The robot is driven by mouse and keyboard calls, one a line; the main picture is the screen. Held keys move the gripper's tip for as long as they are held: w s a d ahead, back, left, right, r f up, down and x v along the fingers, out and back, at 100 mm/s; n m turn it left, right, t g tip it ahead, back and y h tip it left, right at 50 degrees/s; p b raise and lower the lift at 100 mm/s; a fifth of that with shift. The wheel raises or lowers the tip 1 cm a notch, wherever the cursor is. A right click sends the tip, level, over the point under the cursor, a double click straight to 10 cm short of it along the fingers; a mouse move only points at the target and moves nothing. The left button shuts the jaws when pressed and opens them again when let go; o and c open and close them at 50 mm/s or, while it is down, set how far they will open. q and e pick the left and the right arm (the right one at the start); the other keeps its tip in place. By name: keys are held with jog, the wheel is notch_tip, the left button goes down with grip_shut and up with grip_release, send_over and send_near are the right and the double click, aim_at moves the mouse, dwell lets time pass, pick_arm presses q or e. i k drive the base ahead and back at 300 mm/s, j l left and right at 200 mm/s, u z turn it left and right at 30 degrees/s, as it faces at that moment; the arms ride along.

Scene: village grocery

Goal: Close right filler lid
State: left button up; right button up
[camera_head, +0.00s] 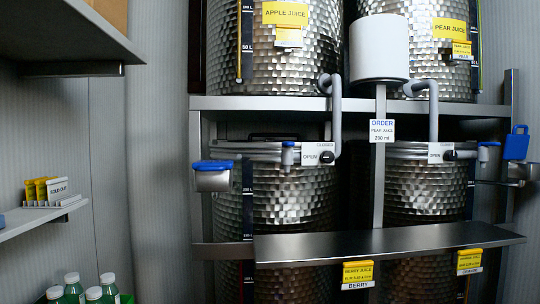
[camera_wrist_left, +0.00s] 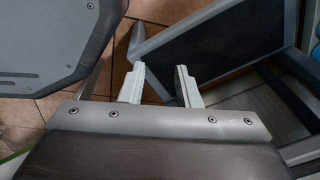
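The right filler (camera_head: 502,178) is a small metal box at the right edge of the head view. Its blue lid (camera_head: 517,142) stands raised above it, tilted up. The left filler (camera_head: 212,181) is a similar metal box, with its blue lid (camera_head: 212,165) lying flat on top. My left gripper (camera_wrist_left: 160,82) shows only in the left wrist view. Its two pale fingers are apart with nothing between them, above a tiled floor and away from the fillers. My right gripper is in neither view.
A metal shelf ledge (camera_head: 385,242) runs across below the fillers. Grey pipes (camera_head: 433,110) and dimpled tanks (camera_head: 425,190) stand behind. A side shelf (camera_head: 40,215) with yellow cards is at left, above green bottles (camera_head: 75,288). A dark panel (camera_wrist_left: 205,40) lies near my left gripper.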

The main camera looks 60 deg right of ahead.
aim_at(515, 145)
jog(key=k+l+z, duration=0.1)
jog(key=z, duration=1.05)
jog(key=j+z, duration=0.1)
jog(key=z, duration=2.05)
jog(key=i+j, duration=0.05)
jog(key=j, duration=0.05)
